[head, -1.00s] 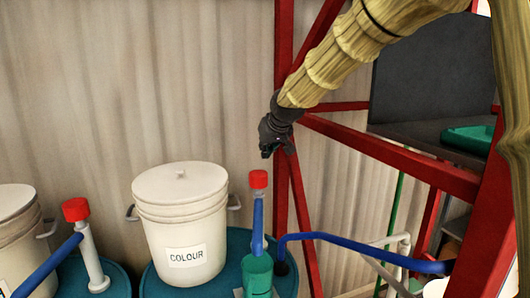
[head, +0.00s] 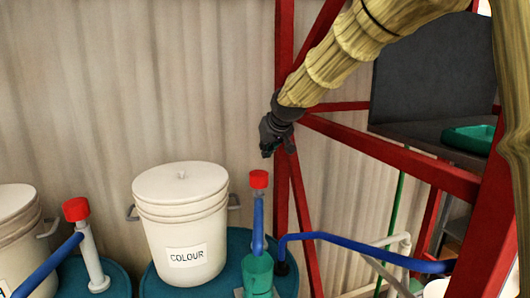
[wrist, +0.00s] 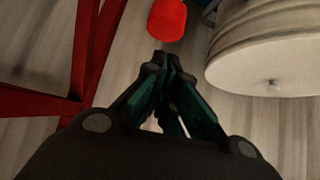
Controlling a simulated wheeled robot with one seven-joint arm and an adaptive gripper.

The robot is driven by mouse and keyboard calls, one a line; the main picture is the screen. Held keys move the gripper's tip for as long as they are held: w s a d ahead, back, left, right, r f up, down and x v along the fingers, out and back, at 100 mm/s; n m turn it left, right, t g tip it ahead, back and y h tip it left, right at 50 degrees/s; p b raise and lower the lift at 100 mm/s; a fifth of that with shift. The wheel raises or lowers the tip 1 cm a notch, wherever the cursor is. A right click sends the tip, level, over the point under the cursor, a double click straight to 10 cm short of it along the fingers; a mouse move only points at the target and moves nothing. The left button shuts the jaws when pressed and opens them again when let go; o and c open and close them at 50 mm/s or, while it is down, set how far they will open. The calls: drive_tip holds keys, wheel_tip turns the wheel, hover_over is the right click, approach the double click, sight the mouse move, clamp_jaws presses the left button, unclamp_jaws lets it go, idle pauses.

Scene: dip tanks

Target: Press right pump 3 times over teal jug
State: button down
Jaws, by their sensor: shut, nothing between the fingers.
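The right pump has a red cap (head: 259,179) on top and a blue spout (head: 258,228) that points down at the teal jug (head: 258,273). The jug stands on the teal drum, under the spout. My gripper (head: 267,153) is shut and empty, a little above the red cap and apart from it. In the wrist view my gripper's fingertips (wrist: 161,60) are together, and the red cap (wrist: 167,19) shows just beyond them. The jug is not visible in the wrist view.
A white lidded bucket marked COLOUR (head: 186,263) stands left of the right pump. Another red-capped pump (head: 76,209) is at the far left. A red frame post (head: 284,80) rises close behind my gripper. A blue hose (head: 360,247) runs off to the right.

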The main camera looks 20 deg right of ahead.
drive_tip(key=shift+d+r+b, duration=0.1)
drive_tip(key=shift+r+b, duration=1.55)
drive_tip(key=shift+w, duration=0.1)
drive_tip(key=p, duration=0.5)
hover_over(260, 174)
wheel_tip(260, 174, down, 7)
drive_tip(key=shift+r, duration=0.2)
drive_tip(key=f, duration=0.1)
drive_tip(key=f+p, duration=0.1)
drive_tip(key=f, duration=0.1)
drive_tip(key=shift+w+p, duration=0.25)
drive_tip(key=shift+p, duration=0.05)
drive_tip(key=shift+f+p, duration=0.3)
drive_tip(key=shift+f, duration=0.5)
drive_tip(key=shift+s+f+b, duration=0.1)
drive_tip(key=shift+f+b, duration=1.1)
drive_tip(key=shift+f, duration=0.65)
